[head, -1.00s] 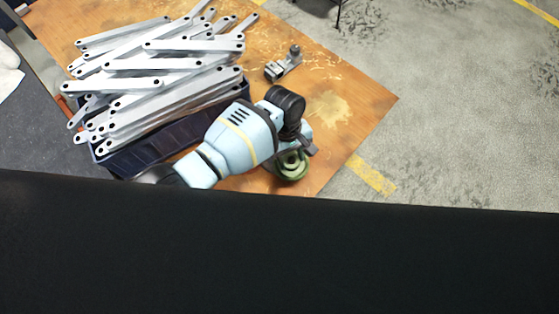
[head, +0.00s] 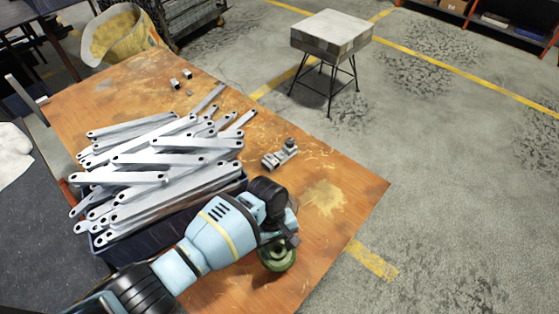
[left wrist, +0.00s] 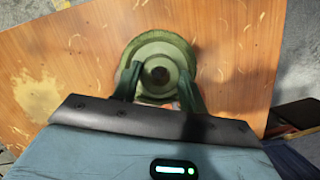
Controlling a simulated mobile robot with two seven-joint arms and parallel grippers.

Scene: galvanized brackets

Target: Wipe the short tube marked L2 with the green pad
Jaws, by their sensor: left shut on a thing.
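The green pad (head: 277,256) is a round, stepped disc near the table's right-hand edge. My left gripper (head: 284,238) is shut on it; the left wrist view shows the pad (left wrist: 160,52) between the two fingers (left wrist: 160,88). The pad is over the wooden table; I cannot tell whether it touches the top. No L2 mark is readable. A small grey metal piece with an upright knob (head: 281,154) lies on the table beyond the gripper; I cannot tell whether it is the short tube. My right gripper is not in view.
A dark blue crate (head: 125,254) heaped with galvanized bars (head: 160,160) stands left of my arm, bars overhanging its rim. Small metal pieces (head: 187,74) lie at the table's (head: 325,200) far end. A stool (head: 332,38) stands beyond. The table's right corner is bare.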

